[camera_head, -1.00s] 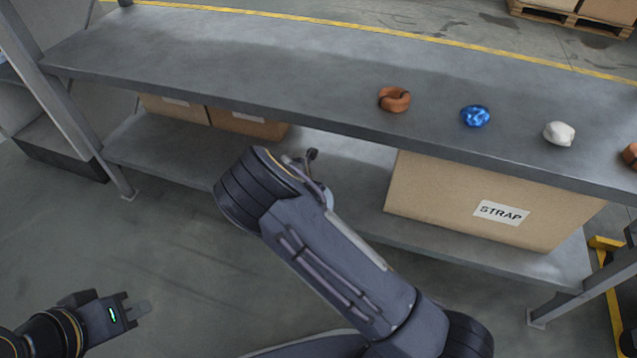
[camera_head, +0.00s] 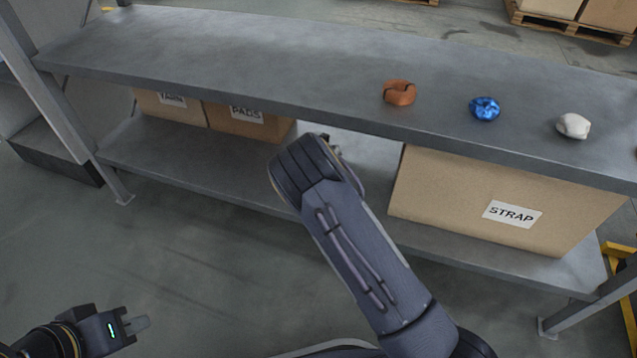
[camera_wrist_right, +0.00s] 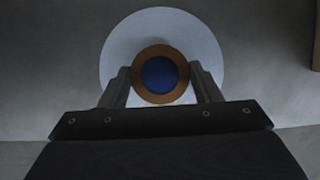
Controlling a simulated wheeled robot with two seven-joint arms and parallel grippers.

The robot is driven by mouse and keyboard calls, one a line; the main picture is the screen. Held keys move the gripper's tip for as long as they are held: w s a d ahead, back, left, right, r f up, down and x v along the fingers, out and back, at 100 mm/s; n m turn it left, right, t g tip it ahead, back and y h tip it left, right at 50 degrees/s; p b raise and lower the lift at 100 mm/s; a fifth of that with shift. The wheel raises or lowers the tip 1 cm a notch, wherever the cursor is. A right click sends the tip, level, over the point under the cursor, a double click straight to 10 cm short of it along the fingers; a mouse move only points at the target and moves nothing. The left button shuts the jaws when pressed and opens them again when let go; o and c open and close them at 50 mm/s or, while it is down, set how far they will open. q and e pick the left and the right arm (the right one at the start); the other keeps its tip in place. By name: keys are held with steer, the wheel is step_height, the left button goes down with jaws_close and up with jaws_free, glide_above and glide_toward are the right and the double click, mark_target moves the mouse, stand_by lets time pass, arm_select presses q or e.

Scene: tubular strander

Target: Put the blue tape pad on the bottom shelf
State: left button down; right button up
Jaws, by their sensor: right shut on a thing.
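In the right wrist view, my right gripper (camera_wrist_right: 163,82) is shut on a round tape pad (camera_wrist_right: 190,35) with a wide pale disc, an orange-brown ring and a blue centre. The fingers press on both sides of the ring. In the head view, my right forearm reaches toward the bottom shelf (camera_head: 190,165) and hides the gripper and the pad. The bare shelf between the boxes is partly hidden by this arm. My left gripper (camera_head: 135,325) is at the lower left, away from the shelf, with nothing seen in it; its finger gap is unclear.
A STRAP box (camera_head: 460,205) stands on the bottom shelf at right; YARN (camera_head: 165,105) and PADS (camera_head: 250,122) boxes stand at left. On the top shelf (camera_head: 250,65) lie an orange lump (camera_head: 399,93), a shiny blue lump (camera_head: 485,108) and a white lump (camera_head: 573,126).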

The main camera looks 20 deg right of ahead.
steer(key=o, duration=1.1)
steer(key=shift+o, duration=0.2)
steer(key=p+v, duration=0.3)
steer(key=v, duration=0.2)
steer(key=shift+a+r, duration=0.1)
steer(key=shift+r, duration=0.25)
steer(key=s+a+p, duration=0.3)
steer(key=s+a, duration=0.3)
steer(key=s, duration=0.4)
steer(key=shift+a+f, duration=0.3)
steer(key=shift+f, duration=0.05)
